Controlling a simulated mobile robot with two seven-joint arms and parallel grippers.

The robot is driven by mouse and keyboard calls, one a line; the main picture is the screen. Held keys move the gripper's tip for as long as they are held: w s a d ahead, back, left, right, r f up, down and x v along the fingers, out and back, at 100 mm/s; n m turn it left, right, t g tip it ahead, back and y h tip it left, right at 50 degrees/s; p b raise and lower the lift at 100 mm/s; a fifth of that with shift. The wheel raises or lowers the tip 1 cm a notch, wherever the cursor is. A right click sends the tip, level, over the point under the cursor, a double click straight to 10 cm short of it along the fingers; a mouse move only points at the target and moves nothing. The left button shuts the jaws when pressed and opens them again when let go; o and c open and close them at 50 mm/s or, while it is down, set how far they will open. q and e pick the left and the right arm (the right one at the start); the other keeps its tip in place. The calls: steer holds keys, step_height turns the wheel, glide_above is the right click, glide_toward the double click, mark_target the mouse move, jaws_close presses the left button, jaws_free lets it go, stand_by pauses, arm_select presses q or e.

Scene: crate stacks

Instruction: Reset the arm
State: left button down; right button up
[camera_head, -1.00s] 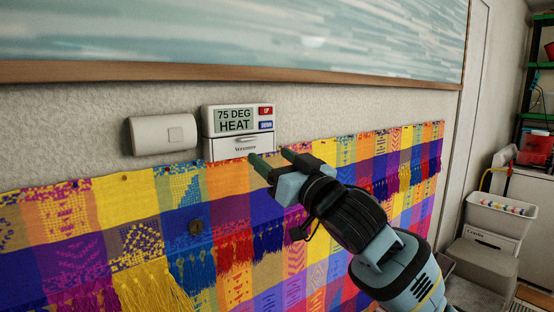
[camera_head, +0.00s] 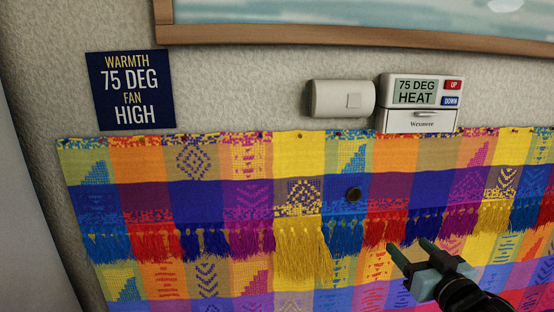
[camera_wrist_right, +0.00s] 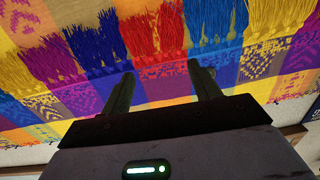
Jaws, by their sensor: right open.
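My right gripper (camera_head: 408,254) is at the lower right of the head view, in front of the colourful woven hanging (camera_head: 225,190). Its two dark green fingers are apart with nothing between them. They also show in the right wrist view (camera_wrist_right: 163,92), pointing toward the hanging's red and blue fringes. The thermostat (camera_head: 420,103) is on the wall above and slightly right of the gripper. Its screen reads "75 DEG HEAT", with a red UP button and a blue DOWN button at its right. My left gripper is not in view.
A white box (camera_head: 342,99) is on the wall left of the thermostat. A dark blue sign (camera_head: 130,91) reads "WARMTH 75 DEG FAN HIGH". A wood-framed picture (camera_head: 350,35) hangs above. A dark round knob (camera_head: 353,194) stands out against the hanging.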

steer(key=s+a+f+g, duration=0.2)
steer(key=s+f, duration=0.4)
steer(key=f, duration=0.7)
steer(key=s+a+f+g, duration=0.2)
steer(key=s+f, duration=0.4)
steer(key=f, duration=0.6)
steer(key=s+a+f+g, duration=0.1)
steer(key=s+f+g, duration=0.1)
steer(key=s+f, duration=0.6)
steer(key=s+a+f+g, duration=0.2)
steer(key=s+f, duration=0.5)
steer(key=s, duration=0.8)
steer(key=shift+a+f+h, duration=0.25)
steer(key=shift+f+h, duration=0.05)
steer(key=shift+f, duration=0.05)
